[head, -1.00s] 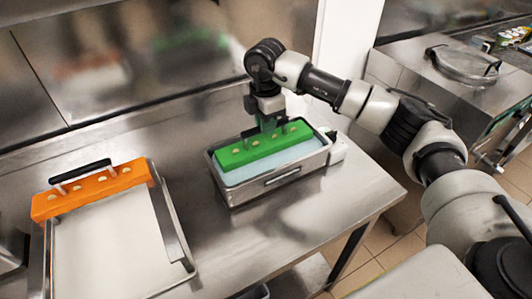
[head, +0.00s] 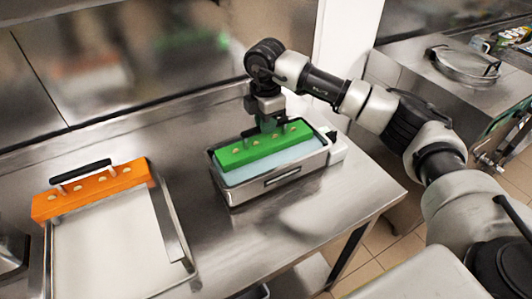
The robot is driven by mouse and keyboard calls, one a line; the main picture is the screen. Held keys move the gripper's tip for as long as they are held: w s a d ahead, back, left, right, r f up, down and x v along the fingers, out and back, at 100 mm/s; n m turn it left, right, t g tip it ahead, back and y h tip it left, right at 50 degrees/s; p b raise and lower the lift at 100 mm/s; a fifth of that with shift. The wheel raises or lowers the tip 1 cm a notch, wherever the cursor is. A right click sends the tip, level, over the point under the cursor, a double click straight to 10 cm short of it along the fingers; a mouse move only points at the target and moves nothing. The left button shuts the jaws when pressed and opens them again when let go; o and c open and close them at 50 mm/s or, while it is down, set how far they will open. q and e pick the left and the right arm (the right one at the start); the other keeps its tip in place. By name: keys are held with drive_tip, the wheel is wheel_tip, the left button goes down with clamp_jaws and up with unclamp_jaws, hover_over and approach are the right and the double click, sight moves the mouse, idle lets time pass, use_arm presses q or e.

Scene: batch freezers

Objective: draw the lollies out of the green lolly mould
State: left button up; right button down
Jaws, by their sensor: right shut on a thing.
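The green lolly mould (head: 262,149) is a long block with several small pale spots on top. It sits in a metal basin (head: 276,183) of pale blue liquid on the steel table. My right gripper (head: 268,127) comes down from above and is shut on the dark handle over the mould's top; its jaws hide most of that handle. Short posts show between handle and mould. No lolly bodies show above the mould. My left gripper is out of view.
An orange mould (head: 92,192) with a black handle (head: 80,171) lies across the back of a shallow metal tray (head: 172,225) at left. The table (head: 240,245) is clear between tray and basin. A steel wall stands behind; the table's right edge is close to the basin.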

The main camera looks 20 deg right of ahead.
drive_tip(key=shift+r+p, duration=1)
drive_tip(key=shift+r, duration=0.65)
wheel_tip(320, 180, up, 7)
drive_tip(key=p, duration=0.4)
drive_tip(key=shift+r+p, duration=0.15)
drive_tip(key=shift+p, duration=0.15)
idle(0.6)
